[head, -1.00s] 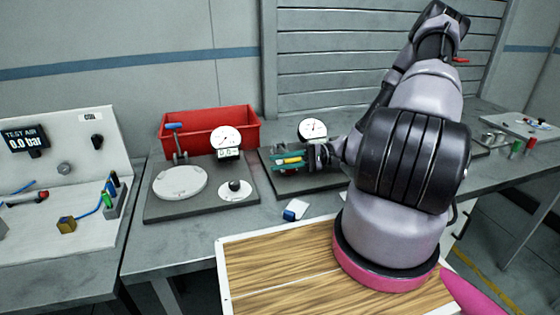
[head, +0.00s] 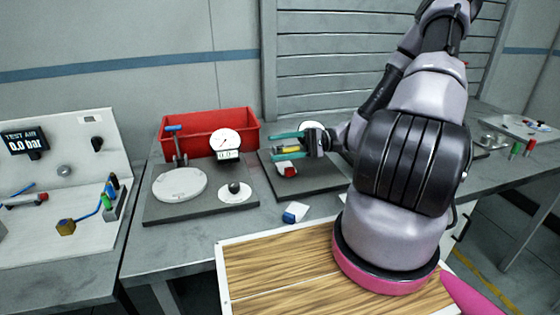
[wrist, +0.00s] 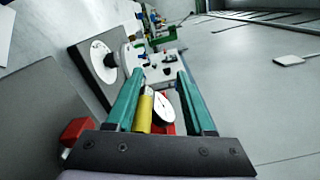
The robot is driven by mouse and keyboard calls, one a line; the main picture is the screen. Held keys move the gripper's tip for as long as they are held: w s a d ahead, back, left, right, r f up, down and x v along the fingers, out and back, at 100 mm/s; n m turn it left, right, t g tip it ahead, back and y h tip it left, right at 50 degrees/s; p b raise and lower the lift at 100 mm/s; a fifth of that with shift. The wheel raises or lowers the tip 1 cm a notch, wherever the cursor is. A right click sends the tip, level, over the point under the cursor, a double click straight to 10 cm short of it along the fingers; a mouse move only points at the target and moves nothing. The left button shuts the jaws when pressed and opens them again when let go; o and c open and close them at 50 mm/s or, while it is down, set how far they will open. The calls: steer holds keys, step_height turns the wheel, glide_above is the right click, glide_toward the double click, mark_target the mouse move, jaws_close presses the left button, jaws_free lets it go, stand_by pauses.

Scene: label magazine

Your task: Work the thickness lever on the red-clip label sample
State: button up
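My gripper (head: 275,143) points left over the dark base plate (head: 325,180) of the right-hand gauge. Its teal fingers are spread, one above the other. A yellow cylindrical handle (head: 291,149), apparently the thickness lever, lies between them; in the wrist view the yellow handle (wrist: 144,110) sits close to the left finger, with a clear gap to the right one. The red-clip label sample (head: 287,171) is just below the gripper on the plate; its red part also shows in the wrist view (wrist: 77,130). The gauge dial (head: 312,127) is mostly hidden by my gripper.
A small blue-and-white sample (head: 295,212) lies on the bench in front of the plate. Left stands another station with a round white disc (head: 180,185), a dial (head: 225,143) and a blue-handled lever (head: 174,128). A red bin (head: 245,128) is behind it.

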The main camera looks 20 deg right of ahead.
mark_target(284, 149)
steer(key=shift+r, duration=2.3)
steer(key=shift+n, duration=0.3)
steer(key=c, duration=0.7)
steer(key=shift+s+a+n+g+h, duration=0.2)
steer(key=shift+n+g+h, duration=0.3)
steer(key=shift+n+g, duration=0.35)
jaws_close()
steer(key=n+g+h, duration=0.1)
steer(key=n+h, duration=0.2)
steer(key=n, duration=0.1)
steer(key=d+r+n+g+h, duration=0.1)
steer(key=n+g+h, duration=0.1)
steer(key=n+h, duration=0.2)
steer(key=w+r+n+g+h, duration=0.1)
steer(key=n+h, duration=0.2)
steer(key=n, duration=0.2)
steer(key=shift+d+r+g+h, duration=0.25)
steer(key=shift+d+h, duration=0.05)
steer(key=shift+d, duration=0.05)
steer(key=w+d+r+n+t+h, duration=0.2)
steer(key=w+r+n+t+h, duration=0.1)
steer(key=w+r+n+h, duration=0.35)
steer(key=s+x, duration=0.1)
steer(key=x, duration=1.1)
steer(key=shift+s, duration=0.4)
